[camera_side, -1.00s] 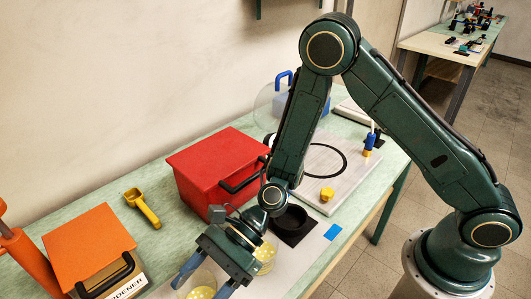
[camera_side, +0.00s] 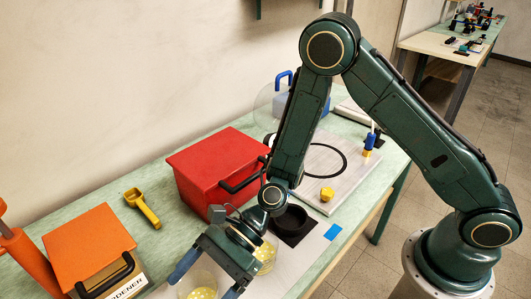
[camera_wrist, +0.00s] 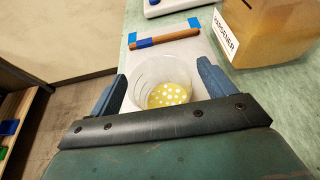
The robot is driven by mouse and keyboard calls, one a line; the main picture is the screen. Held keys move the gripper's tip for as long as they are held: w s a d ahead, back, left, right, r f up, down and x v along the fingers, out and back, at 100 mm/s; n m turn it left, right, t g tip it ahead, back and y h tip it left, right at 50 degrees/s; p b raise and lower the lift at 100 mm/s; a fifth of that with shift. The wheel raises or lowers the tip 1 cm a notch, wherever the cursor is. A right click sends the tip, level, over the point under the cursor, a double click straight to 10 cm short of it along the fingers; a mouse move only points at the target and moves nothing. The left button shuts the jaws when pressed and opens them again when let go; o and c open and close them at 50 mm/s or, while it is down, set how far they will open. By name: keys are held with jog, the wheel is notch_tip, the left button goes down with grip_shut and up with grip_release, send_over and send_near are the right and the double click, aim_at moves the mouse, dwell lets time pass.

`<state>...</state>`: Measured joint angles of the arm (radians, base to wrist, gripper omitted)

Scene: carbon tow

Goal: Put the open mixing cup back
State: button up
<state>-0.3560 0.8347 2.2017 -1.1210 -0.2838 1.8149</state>
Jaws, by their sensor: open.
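A clear open cup (camera_wrist: 152,74) with yellow, white-dotted contents stands upright between my gripper's two blue fingers in the wrist view. It also shows at the bottom of the side view (camera_side: 198,284). My gripper (camera_wrist: 160,72) is open, with a finger on each side of the cup and a visible gap at least on the right. In the side view, my gripper (camera_side: 203,286) points down at the cup. A second clear piece with a similar yellow dotted pattern (camera_side: 266,256) lies just behind my gripper, partly hidden. A black round holder on a square base (camera_side: 292,222) stands to the right.
A red box (camera_side: 215,165) with a black handle stands behind my gripper. A brown stick (camera_wrist: 165,38) lies past the cup. A board with a black ring (camera_side: 335,185) is at right.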

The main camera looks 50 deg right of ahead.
jog(key=v, duration=1.2)
dwell(0.6)
jog(key=s+d+r+n+t+h, duration=0.2)
jog(key=s+d+r+n+h, duration=0.2)
jog(key=d, duration=0.4)
jog(key=s+d+r+n+t+h, duration=0.1)
jog(key=s+d+r+n+h, duration=0.3)
jog(key=d+r+n, duration=0.3)
jog(key=s+d+r+n+t+h, duration=0.2)
jog(key=s+d+r+n+h, duration=0.3)
jog(key=d, duration=0.5)
jog(key=shift+r+n+t, duration=0.2)
jog(key=shift+n+t, duration=0.1)
jog(key=shift+n, duration=0.7)
